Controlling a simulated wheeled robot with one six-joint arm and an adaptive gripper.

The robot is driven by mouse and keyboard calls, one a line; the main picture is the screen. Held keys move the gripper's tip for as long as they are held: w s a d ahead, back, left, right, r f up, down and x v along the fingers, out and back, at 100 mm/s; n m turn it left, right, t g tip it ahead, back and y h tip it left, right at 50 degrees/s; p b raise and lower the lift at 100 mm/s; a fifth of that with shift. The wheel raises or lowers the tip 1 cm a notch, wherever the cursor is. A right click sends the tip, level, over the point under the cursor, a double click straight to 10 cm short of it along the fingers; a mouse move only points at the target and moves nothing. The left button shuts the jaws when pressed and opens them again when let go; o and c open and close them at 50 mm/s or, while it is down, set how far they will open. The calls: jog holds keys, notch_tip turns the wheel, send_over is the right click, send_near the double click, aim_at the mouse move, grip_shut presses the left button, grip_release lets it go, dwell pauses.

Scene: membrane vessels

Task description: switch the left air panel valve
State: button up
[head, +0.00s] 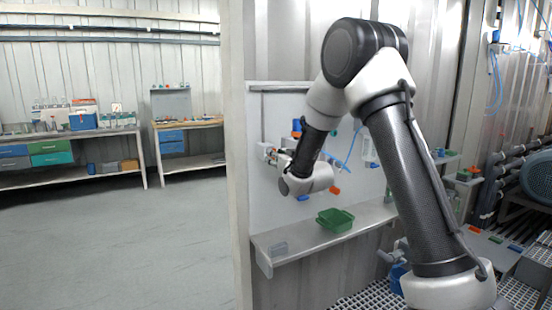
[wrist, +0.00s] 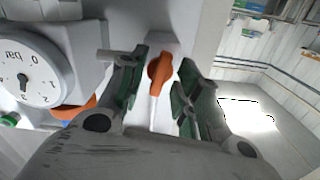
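An orange valve handle (wrist: 160,72) sits on a white block on the panel in the wrist view. My gripper (wrist: 162,88) is open, with one green-padded finger on each side of the handle and a visible gap on both sides. I cannot tell how deep the handle is between the fingers. In the head view my gripper (head: 272,155) is at the white air panel (head: 270,205), at its left part. My own arm hides much of the panel there, and the handle cannot be made out.
A round pressure gauge (wrist: 27,72) is close beside the left finger. Below the panel, a shelf (head: 290,250) carries a green bin (head: 335,220). A blue hose (head: 352,150) hangs on the panel. Benches (head: 75,180) stand far left across open floor.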

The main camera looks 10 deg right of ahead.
grip_shut()
jog(key=shift+m, duration=8)
grip_release()
